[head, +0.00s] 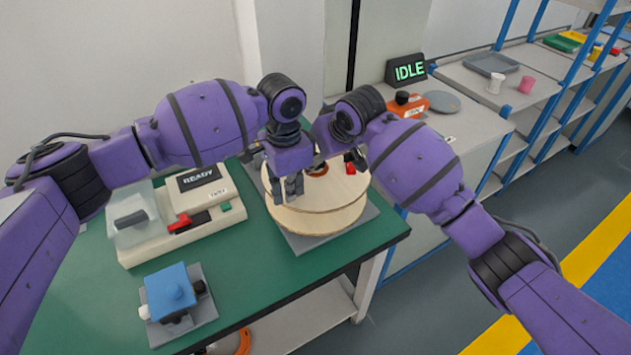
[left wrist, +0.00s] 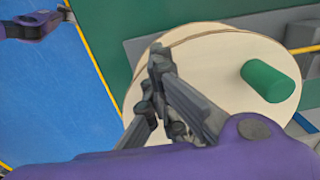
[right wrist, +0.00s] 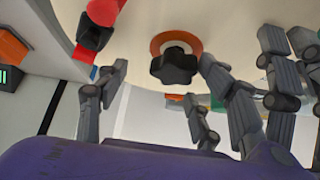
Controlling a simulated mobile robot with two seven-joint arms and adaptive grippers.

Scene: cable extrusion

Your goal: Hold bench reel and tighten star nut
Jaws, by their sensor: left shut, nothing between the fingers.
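The bench reel (head: 330,215), with pale wooden flanges, stands on a grey plate at the right end of the green bench. It also shows in the left wrist view (left wrist: 220,70). The black star nut (right wrist: 174,66) sits in front of an orange ring on the reel's pale face. My left gripper (head: 292,195) is shut and empty, in front of the reel's left part; its fingers also show in the left wrist view (left wrist: 160,62). My right gripper (right wrist: 160,75) is open, its fingers either side of the star nut. I cannot tell whether they touch it.
A white machine with a READY screen (head: 198,178) and a blue box on a grey plate (head: 170,290) stand left on the bench. A red part (right wrist: 100,30) is near the star nut. An IDLE screen (head: 408,71) stands behind. The bench's front middle is clear.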

